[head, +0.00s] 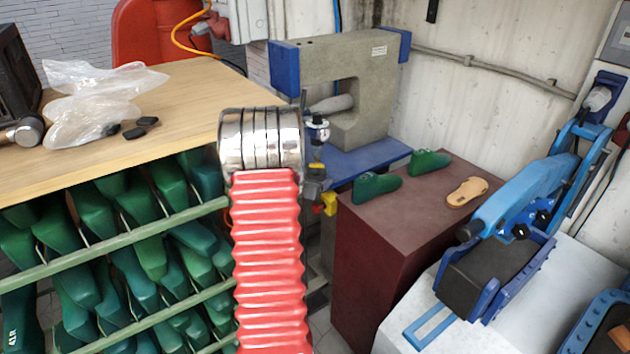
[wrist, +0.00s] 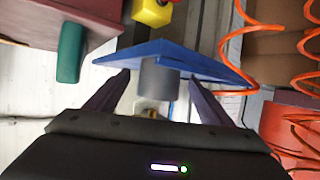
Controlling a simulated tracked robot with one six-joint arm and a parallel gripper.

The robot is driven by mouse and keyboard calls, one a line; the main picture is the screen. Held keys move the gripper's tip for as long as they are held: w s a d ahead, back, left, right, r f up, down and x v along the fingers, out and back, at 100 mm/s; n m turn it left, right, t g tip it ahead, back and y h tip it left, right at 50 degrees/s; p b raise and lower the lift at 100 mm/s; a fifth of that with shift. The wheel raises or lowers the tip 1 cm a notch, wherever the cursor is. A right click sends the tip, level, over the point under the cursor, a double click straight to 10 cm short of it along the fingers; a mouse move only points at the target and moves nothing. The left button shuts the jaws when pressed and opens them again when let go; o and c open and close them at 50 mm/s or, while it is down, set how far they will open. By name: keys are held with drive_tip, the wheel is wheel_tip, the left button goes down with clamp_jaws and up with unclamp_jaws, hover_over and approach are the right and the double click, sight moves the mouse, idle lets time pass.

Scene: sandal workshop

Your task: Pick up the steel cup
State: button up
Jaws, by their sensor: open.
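A plain grey cylinder, which looks like the steel cup (wrist: 158,78), shows in the wrist view against a blue platform (wrist: 200,63). The wrist picture appears upside down, so the cup seems to stand on the platform. My gripper (wrist: 158,85) is open, with one dark finger on each side of the cup in the picture. I cannot tell whether the cup is fully between the fingers in depth. I see no contact. In the head view the blue platform (head: 372,160) is partly covered by a red bellows and chrome section, and I cannot make out the cup or my gripper there.
A grey press (head: 335,75) rises over the platform. A brown box (head: 370,240) with green lasts (head: 376,186) stands to its right. A wooden bench (head: 185,95) lies left. Orange coiled hose (wrist: 235,45) is close on the wrist view's right.

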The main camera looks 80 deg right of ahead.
sight(316, 178)
drive_tip(key=shift+x, duration=1.7)
drive_tip(key=shift+c, duration=0.5)
drive_tip(key=c, duration=1.1)
drive_tip(key=shift+r, duration=0.1)
drive_tip(key=shift+r, duration=0.25)
drive_tip(key=s+a, duration=0.7)
drive_tip(key=s, duration=0.1)
drive_tip(key=s+a, duration=0.7)
drive_tip(key=s, duration=0.1)
drive_tip(key=s+a, duration=0.7)
drive_tip(key=s, duration=0.1)
drive_tip(key=shift+a+r, duration=0.15)
drive_tip(key=shift+r, duration=0.2)
